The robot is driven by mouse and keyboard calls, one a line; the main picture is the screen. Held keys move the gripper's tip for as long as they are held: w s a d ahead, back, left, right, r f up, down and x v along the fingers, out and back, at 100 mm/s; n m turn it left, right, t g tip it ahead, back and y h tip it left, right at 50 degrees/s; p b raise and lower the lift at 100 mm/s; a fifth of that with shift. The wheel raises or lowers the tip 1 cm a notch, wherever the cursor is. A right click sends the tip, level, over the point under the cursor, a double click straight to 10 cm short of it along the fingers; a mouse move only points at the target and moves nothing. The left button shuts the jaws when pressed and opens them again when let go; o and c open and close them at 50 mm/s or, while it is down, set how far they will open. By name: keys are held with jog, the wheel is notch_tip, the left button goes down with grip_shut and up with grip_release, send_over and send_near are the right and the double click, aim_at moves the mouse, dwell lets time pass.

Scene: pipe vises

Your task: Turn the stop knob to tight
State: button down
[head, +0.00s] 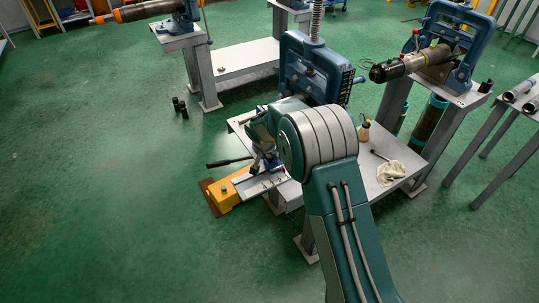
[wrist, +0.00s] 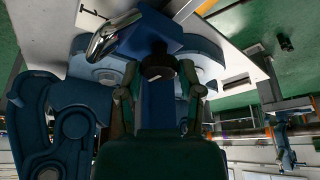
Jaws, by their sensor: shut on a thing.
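The dark round stop knob (wrist: 158,68) shows in the wrist view, on the blue body of a vise (wrist: 155,30). My gripper (wrist: 160,82) has its two green fingers on either side of the knob and is shut on it. The fingers partly cover the knob, so its turn position cannot be read. In the head view my gripper (head: 266,160) is low at the left edge of the grey bench, and my arm hides much of the spot. The knob cannot be made out there.
A chrome handle (wrist: 113,34) sticks out close to my left finger. The tall blue vise (head: 310,70) stands behind my arm. A bottle (head: 364,131) and a white rag (head: 390,173) lie on the grey bench. A yellow block (head: 226,194) is at left.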

jog(key=m+h, duration=0.1)
jog(key=m, duration=0.1)
jog(key=m+g, duration=0.1)
jog(key=m, duration=0.2)
jog(key=shift+a+f+h, duration=0.15)
jog(key=shift+f+h, duration=0.05)
jog(key=shift+h, duration=0.2)
jog(key=m+g, duration=0.1)
jog(key=m, duration=0.2)
jog(key=m+h, duration=0.1)
jog(key=m, duration=0.1)
jog(key=shift+w+a+m+g, duration=0.1)
jog(key=shift+m+g, duration=0.3)
jog(key=shift+c, duration=1.3)
grip_release()
jog(key=shift+w, duration=0.1)
jog(key=shift+a, duration=0.1)
jog(key=shift+r, duration=0.15)
jog(key=shift+r, duration=0.3)
jog(key=v, duration=1.1)
jog(key=shift+a, duration=0.35)
